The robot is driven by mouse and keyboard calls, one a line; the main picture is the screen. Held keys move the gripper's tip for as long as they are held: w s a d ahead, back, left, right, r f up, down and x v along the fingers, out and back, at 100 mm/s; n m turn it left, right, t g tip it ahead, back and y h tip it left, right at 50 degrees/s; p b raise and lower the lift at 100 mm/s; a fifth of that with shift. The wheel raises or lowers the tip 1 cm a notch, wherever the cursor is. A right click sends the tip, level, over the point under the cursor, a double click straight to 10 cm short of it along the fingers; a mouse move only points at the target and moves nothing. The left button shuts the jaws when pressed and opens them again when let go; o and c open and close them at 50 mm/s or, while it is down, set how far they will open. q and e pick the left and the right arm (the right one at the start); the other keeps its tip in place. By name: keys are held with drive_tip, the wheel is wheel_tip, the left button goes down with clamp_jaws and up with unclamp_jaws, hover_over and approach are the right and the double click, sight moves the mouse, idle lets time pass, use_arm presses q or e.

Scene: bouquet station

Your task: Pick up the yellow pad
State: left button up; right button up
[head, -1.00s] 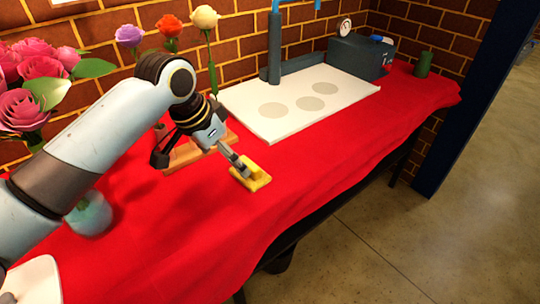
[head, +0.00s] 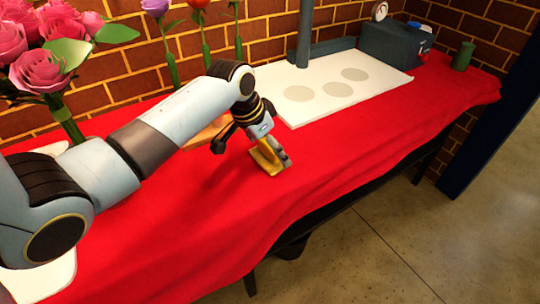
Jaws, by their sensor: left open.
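The yellow pad (head: 262,159) is a small yellow block on the red cloth, near the middle of the head view. My left gripper (head: 281,158) is down at the pad, its visible grey finger along the pad's right side and partly covering it. The gripper is open. I cannot tell whether the finger touches the pad, and the other finger is not clearly visible. My right gripper is not in view.
A wooden rack (head: 205,133) stands behind my left arm. A white board (head: 330,90) with three grey discs lies farther back. Pink roses (head: 45,60) stand at left. The red cloth (head: 340,160) is clear right of the pad, up to the table's front edge.

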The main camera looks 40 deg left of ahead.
use_arm(q)
drive_tip(key=c, duration=1.3)
drive_tip(key=shift+o, duration=0.2)
drive_tip(key=shift+r, duration=0.1)
drive_tip(key=shift+r, duration=0.55)
wheel_tip(320, 180, up, 3)
drive_tip(key=shift+p, duration=0.4)
drive_tip(key=d+r, duration=0.2)
drive_tip(key=d, duration=0.2)
drive_tip(key=d+r, duration=0.2)
drive_tip(key=d, duration=0.1)
drive_tip(key=s+d+r, duration=0.1)
drive_tip(key=d+r, duration=0.1)
drive_tip(key=d, duration=0.2)
drive_tip(key=shift+s+d+r+p, duration=0.1)
drive_tip(key=shift+d+r+p, duration=0.2)
drive_tip(key=shift+r, duration=0.1)
